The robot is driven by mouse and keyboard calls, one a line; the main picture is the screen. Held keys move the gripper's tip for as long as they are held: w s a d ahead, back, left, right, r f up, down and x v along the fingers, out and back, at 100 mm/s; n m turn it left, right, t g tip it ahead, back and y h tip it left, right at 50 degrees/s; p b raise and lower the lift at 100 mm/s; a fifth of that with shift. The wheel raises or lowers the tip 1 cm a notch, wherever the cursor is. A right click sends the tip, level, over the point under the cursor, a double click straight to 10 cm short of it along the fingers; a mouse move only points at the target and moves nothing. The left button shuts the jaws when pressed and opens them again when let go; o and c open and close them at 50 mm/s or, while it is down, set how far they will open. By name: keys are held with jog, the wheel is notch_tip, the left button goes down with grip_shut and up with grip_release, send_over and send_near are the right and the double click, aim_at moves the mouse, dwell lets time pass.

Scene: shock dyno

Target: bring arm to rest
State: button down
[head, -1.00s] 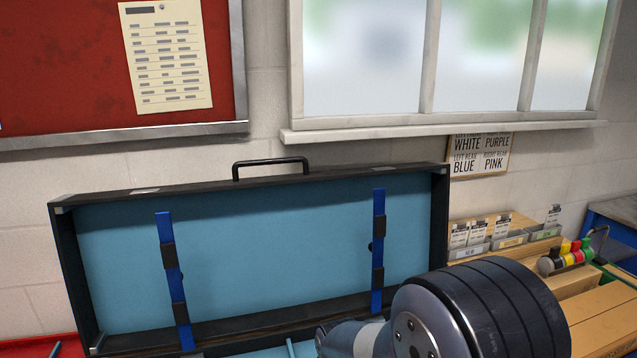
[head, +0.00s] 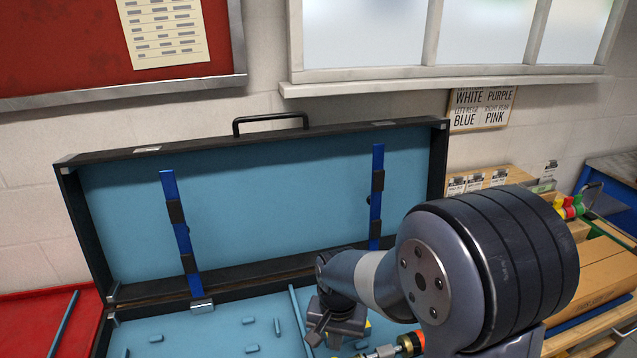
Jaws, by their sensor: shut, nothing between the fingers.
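My gripper (head: 318,328) shows at the lower middle of the head view, at the end of my grey arm. It looks shut and empty, pointing down over the open case. The case's light blue bed (head: 220,325) has several small blue raised pieces and a long blue divider (head: 299,318) beside my gripper. A metal part with orange, red and black bands (head: 408,345) shows at the bottom edge, partly hidden by my arm. The ends of my fingers are small and hard to make out.
The case's lid (head: 270,215) stands open behind, with two blue straps and a black handle (head: 270,122). A red surface (head: 45,315) lies at the left. Cardboard boxes (head: 600,270) and labelled bins stand at the right. A window and signs are on the wall.

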jog(key=shift+r+p, duration=0.35)
jog(key=shift+r, duration=0.45)
jog(key=shift+f, duration=0.1)
notch_tip(320, 180, down, 7)
jog(key=b, duration=0.5)
jog(key=shift+b, duration=0.3)
jog(key=shift+r, duration=0.2)
